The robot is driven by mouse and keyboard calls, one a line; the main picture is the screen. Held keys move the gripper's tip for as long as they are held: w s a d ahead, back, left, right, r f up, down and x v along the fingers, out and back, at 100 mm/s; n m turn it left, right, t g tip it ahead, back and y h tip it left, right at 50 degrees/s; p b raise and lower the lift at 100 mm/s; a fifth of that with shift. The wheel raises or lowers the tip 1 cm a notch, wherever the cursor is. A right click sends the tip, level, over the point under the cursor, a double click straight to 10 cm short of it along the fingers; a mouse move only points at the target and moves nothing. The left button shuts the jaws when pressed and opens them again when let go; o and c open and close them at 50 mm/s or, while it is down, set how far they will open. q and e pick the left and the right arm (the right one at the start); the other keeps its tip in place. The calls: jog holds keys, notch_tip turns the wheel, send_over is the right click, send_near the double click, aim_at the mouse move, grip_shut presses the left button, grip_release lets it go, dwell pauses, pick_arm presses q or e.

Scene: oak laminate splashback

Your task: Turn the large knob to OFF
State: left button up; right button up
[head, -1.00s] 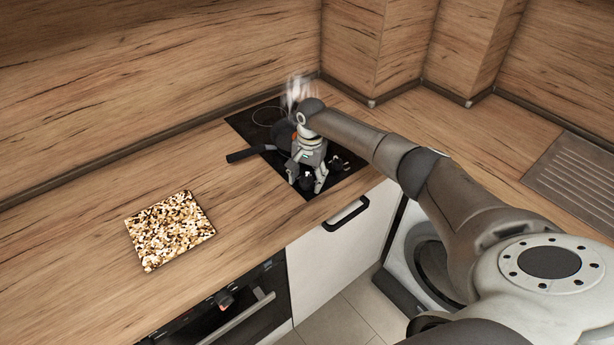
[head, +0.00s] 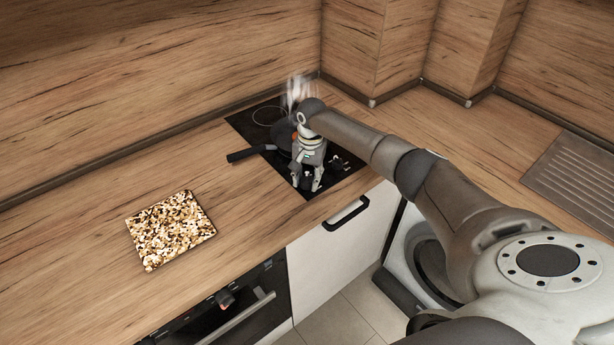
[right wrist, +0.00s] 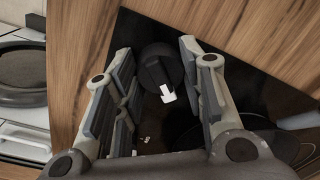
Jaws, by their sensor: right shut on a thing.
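The large knob (right wrist: 158,68) is a round black knob with a white pointer mark, on the black hob (head: 268,116). In the right wrist view it sits between my finger pads, and the white mark points down towards the palm. My right gripper (head: 307,186) points down over the front part of the hob and is shut on the knob. In the head view the fingers mostly hide the knob. The OFF marking is too small to read. My left gripper is not in view.
A dark pan (head: 284,136) stands on the hob behind my gripper, its handle (head: 246,154) reaching left; whitish steam (head: 298,90) rises there. A speckled board (head: 172,230) lies on the wooden counter (head: 75,235). A grooved drainer (head: 580,175) is at right.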

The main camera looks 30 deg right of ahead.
aim_at(309, 178)
jog(key=n, duration=0.4)
jog(key=shift+p, duration=0.4)
jog(key=shift+w+n, duration=0.15)
jog(key=shift+n, duration=2.15)
jog(key=o, duration=1)
jog(key=shift+r, duration=0.15)
jog(key=r, duration=1.1)
jog(key=shift+d+r, duration=0.4)
jog(key=shift+f, duration=0.1)
